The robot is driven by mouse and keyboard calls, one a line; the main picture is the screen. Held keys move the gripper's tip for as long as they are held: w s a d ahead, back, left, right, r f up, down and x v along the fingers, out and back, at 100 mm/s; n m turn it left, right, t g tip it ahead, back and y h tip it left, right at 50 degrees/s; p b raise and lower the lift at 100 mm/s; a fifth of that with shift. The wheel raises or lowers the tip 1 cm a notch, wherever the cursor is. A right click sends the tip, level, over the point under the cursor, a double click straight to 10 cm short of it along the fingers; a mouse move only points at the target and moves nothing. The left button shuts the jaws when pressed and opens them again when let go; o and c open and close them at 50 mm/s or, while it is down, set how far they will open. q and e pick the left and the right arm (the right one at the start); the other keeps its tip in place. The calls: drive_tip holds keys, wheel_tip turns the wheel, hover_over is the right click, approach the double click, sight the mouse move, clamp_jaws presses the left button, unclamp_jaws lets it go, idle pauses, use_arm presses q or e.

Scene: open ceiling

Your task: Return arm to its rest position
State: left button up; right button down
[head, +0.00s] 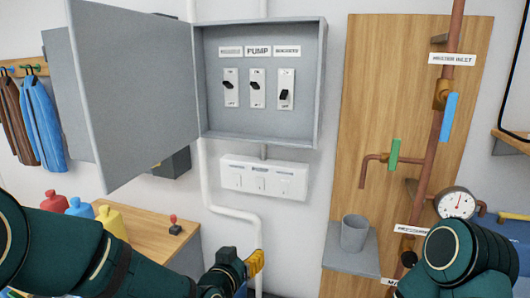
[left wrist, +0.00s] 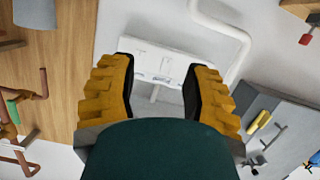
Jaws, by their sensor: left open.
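My left arm (head: 75,255) reaches in from the left along the bottom of the head view. My left gripper (head: 256,262) has yellow fingers and is near the white wall pipe, below the grey switch box. In the left wrist view the gripper (left wrist: 164,80) is open, with its two fingers apart and nothing held between them. A white switch strip (left wrist: 150,62) shows beyond the gap, at a distance. My right arm (head: 470,262) shows at the lower right; its gripper is out of view.
The open grey box (head: 322,100) holds three switches, one labelled PUMP; its door (head: 135,90) swings out left. A wooden board (head: 370,100) carries copper pipes (head: 445,100) with valve handles and a gauge (head: 455,204). A grey cup (head: 354,233) stands on a shelf.

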use_arm(q)
drive_tip(key=s+a+f+n+g+y, duration=0.1)
drive_tip(key=s+a+f+g, duration=0.15)
drive_tip(key=f, duration=0.65)
drive_tip(key=s+a+f+n+g, duration=0.1)
drive_tip(key=s+f+g, duration=0.25)
drive_tip(key=f, duration=0.55)
drive_tip(key=s+a+f+n+g, duration=0.1)
drive_tip(key=s+f+g, duration=0.5)
drive_tip(key=s+f, duration=0.7)
drive_tip(key=shift+s+a+f+n, duration=0.15)
drive_tip(key=shift+s+a+n, duration=0.3)
drive_tip(key=shift+s, duration=0.45)
drive_tip(key=shift+d, duration=0.1)
